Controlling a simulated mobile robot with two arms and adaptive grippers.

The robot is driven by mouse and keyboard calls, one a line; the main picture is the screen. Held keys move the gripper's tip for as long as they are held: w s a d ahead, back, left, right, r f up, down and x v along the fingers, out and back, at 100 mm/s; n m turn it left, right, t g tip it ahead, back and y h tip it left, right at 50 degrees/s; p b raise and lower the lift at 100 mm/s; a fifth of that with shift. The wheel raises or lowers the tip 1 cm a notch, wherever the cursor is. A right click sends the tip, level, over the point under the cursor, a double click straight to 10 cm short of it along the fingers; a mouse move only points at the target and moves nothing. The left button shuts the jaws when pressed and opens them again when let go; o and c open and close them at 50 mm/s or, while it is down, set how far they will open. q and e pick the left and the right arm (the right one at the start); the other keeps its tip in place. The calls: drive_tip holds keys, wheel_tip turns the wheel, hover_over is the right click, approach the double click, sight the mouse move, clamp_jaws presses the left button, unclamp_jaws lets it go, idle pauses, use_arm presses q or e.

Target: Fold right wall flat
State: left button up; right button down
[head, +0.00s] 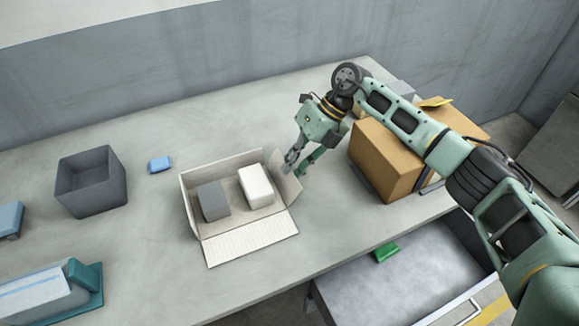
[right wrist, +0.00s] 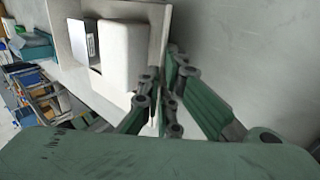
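A shallow beige carton (head: 190,200) stands open on the table, with a grey block (head: 213,201) and a white block (head: 256,186) inside. Its front wall (head: 250,238) lies folded out flat. Its right wall (head: 283,181) leans outward and is partly hidden by my right gripper. My right gripper (head: 295,168) is at the top of this wall, one finger on each side. In the right wrist view the fingers (right wrist: 163,88) close together around the right wall (right wrist: 160,45). The exact contact is hard to see. My left gripper is out of view.
A brown box (head: 385,160) stands to the right, beside my right arm. A dark grey bin (head: 90,183) and a small blue block (head: 159,164) are left of the carton. An open drawer (head: 400,285) holding a green block (head: 386,252) is below the front edge.

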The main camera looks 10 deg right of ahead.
idle(0.3)
drive_tip(key=c, duration=2.3)
unclamp_jaws()
drive_tip(key=v, duration=1.2)
drive_tip(key=shift+d, duration=0.15)
